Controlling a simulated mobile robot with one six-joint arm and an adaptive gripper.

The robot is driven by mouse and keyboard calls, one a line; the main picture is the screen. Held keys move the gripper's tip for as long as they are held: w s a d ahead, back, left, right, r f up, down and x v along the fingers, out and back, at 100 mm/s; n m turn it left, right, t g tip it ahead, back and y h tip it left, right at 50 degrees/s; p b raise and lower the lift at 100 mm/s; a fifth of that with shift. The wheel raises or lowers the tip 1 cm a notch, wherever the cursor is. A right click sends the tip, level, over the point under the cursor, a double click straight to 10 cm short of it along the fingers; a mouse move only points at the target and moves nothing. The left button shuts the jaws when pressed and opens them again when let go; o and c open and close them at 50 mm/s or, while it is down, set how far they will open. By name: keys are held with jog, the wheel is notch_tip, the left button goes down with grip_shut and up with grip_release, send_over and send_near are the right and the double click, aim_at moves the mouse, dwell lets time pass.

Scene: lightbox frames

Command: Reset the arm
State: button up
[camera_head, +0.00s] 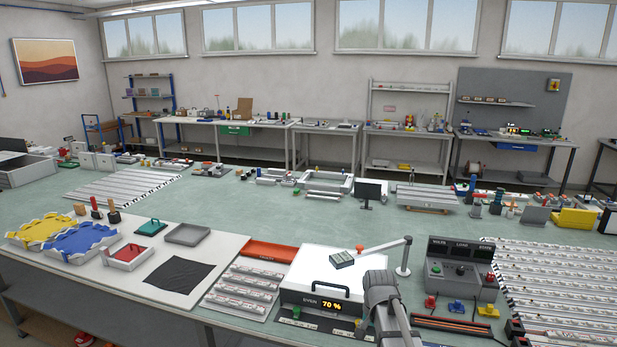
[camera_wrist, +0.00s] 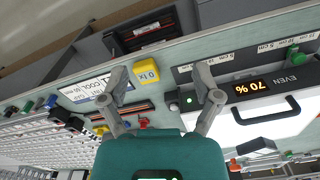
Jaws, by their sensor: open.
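My arm (camera_head: 385,300) rises at the front of the bench in the head view, just right of the white lightbox (camera_head: 325,272). My gripper (camera_wrist: 160,82) shows in the wrist view with its two grey fingers spread wide. It is open, and nothing is gripped between the fingers. The fingertips are not clearly visible in the head view. A yellow meter (camera_wrist: 148,76) reading 0 lx appears beyond the fingers.
A dark control box (camera_head: 460,268) stands to the right, near striped panels (camera_head: 560,285). Green bench surface (camera_head: 250,210) is bare behind the lightbox.

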jog(key=s+f+n+b, duration=0.3)
jog(key=s+n, duration=0.3)
jog(key=s, duration=0.5)
jog(key=shift+s+a+f+n+b, duration=0.3)
jog(key=shift+s+a+f, duration=0.1)
jog(key=shift+f, duration=0.35)
dwell(1.8)
